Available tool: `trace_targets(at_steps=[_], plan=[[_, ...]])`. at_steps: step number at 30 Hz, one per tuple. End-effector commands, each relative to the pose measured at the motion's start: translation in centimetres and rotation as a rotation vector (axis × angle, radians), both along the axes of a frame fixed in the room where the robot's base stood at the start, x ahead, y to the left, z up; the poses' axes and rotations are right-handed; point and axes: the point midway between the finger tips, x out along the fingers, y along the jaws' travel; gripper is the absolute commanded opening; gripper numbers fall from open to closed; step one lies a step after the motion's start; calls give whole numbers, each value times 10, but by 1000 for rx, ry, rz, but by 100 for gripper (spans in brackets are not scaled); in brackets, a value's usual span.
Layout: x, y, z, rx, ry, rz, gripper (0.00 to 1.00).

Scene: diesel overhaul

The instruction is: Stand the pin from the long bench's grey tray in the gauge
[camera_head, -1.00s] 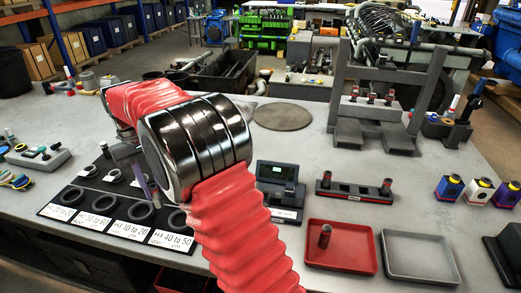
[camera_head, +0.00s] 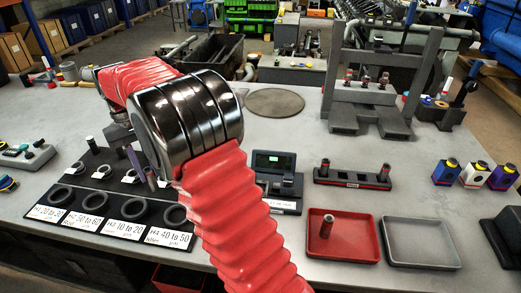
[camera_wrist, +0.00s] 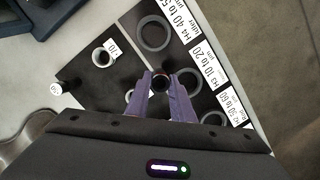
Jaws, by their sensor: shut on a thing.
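My gripper (camera_wrist: 160,82) is shut on a pin (camera_wrist: 161,81), seen end-on as a dark round end with a reddish rim between the two purple fingers. In the head view the purple fingers show left of my wrist, over the black mat, and the pin is not clear. The gauge (camera_head: 272,163), a dark unit with a small green display, stands right of my arm, partly hidden by it. The grey tray (camera_head: 421,262) at the right is empty.
The black mat (camera_head: 95,205) carries several rings and white labels. A red tray (camera_head: 343,254) holds an upright pin (camera_head: 326,225). A black rack (camera_head: 352,178) holds pins at its ends. A grey press frame (camera_head: 370,120) and small coloured bottles (camera_head: 446,172) stand behind and right.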

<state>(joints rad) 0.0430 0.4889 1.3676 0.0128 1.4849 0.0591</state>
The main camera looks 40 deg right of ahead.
Motion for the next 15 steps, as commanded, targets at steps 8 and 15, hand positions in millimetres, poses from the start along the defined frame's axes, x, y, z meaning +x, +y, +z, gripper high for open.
trace_targets(at_steps=[8,15], plan=[[-26,-72,12,0,-2,-475,0],[-60,-132,22,0,-2,-953,0]])
